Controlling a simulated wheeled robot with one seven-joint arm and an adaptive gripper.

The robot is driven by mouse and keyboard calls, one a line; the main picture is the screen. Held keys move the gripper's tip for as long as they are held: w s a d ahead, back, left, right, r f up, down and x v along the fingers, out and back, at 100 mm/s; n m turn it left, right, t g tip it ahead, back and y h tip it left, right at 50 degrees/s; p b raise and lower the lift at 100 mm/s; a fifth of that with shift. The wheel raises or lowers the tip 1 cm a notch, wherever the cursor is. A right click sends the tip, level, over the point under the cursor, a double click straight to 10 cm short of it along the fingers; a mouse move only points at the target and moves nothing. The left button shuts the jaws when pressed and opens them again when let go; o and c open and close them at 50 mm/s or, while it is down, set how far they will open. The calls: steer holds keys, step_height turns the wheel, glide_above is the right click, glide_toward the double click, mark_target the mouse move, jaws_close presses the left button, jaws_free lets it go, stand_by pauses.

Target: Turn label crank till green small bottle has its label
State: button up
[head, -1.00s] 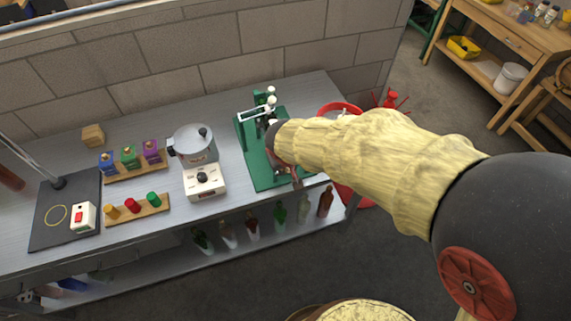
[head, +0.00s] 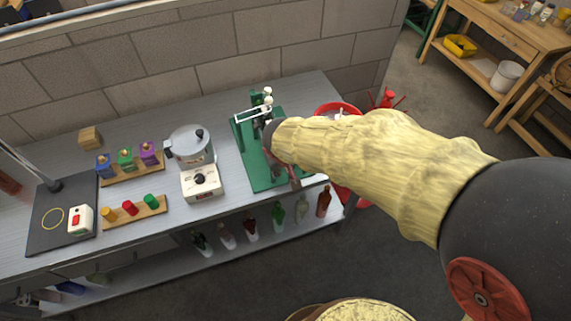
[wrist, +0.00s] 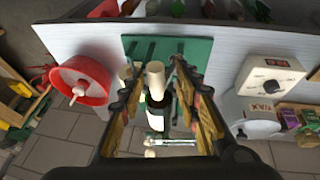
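The labelling machine with its green base plate (head: 255,172) stands at the right end of the steel bench. It also shows in the wrist view (wrist: 196,52). A cream cylindrical knob (wrist: 155,72), apparently the crank handle, points up at the camera. My gripper (wrist: 157,72) is open, its fingers on either side of the knob with gaps visible. A dark bottle-like shape with a white patch (wrist: 157,112) shows below the knob; I cannot tell if this is the green small bottle or its label. In the head view my arm hides most of the gripper and crank.
A red bowl-like container (wrist: 86,78) stands beside the machine. A wax pot (head: 190,147) on a white heater (head: 202,183) is on the other side. Coloured blocks (head: 125,158) sit on a rack. Several bottles (head: 251,228) stand on the shelf below.

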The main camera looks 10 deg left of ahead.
steer(key=v, duration=1.1)
steer(key=shift+d, duration=0.1)
steer(key=s+d+r+m+b, duration=0.1)
steer(key=s+d, duration=0.3)
steer(key=d, duration=0.5)
steer(key=s+d+r+m+b, duration=0.1)
steer(key=s+d+m, duration=0.2)
steer(key=d, duration=0.7)
steer(key=s+d+r+m+b, duration=0.1)
steer(key=s+d+m+b, duration=0.1)
steer(key=s+d, duration=0.4)
steer(key=d, duration=0.3)
steer(key=shift+s+d+r+m+t+h, duration=0.25)
steer(key=shift+s+r+m+t+h, duration=0.05)
steer(key=shift+t+h, duration=0.1)
